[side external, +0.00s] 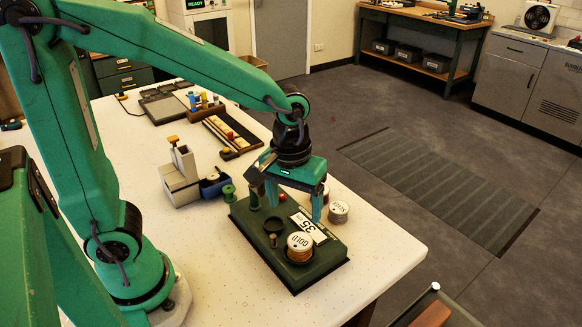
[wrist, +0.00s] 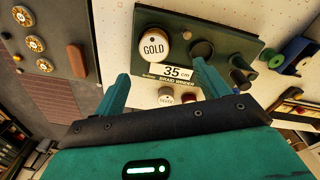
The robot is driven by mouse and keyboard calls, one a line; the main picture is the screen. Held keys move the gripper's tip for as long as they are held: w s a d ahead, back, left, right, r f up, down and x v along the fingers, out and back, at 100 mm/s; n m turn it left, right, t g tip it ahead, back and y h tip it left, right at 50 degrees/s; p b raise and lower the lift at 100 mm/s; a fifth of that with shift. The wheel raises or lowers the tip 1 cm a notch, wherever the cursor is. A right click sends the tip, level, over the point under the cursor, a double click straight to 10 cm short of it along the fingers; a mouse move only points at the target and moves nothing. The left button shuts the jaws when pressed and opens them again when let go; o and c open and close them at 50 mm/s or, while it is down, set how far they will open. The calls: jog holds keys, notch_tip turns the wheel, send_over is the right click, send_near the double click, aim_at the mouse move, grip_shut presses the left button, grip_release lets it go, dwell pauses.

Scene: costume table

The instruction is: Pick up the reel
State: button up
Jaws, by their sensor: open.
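A reel with a white top marked GOLD (side external: 299,240) stands upright near the front of the dark green braid winder board (side external: 247,227). In the wrist view the GOLD reel (wrist: 155,46) is beyond my fingertips, apart from them. A second reel with a white top, its lettering hard to read, stands on the table beside the board (side external: 339,209). My gripper (side external: 293,203) is open and empty, above the back part of the board.
The board carries a 35 cm label plate (wrist: 175,71) and a dark funnel-like post (side external: 272,228). A green spool (side external: 229,193) and a blue box (side external: 214,186) are left of it. The pale table (side external: 200,255) is clear at front left.

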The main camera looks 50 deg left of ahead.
aim_at(300, 241)
jog(key=shift+w+d+f+n+g, duration=0.15)
jog(key=shift+d+f, duration=0.2)
jog(key=shift+f, duration=0.1)
jog(key=shift+w+d+f+n+g, duration=0.1)
jog(key=shift+d+f+n+g, duration=0.05)
jog(key=shift+d+f, duration=0.25)
jog(key=shift+a+f, duration=0.1)
jog(key=shift+f, duration=1.25)
jog(key=shift+f, duration=0.1)
jog(key=shift+f, duration=2.5)
jog(key=shift+w, duration=0.1)
jog(key=c, duration=1.1)
jog(key=shift+o, duration=0.2)
jog(key=shift+r, duration=0.2)
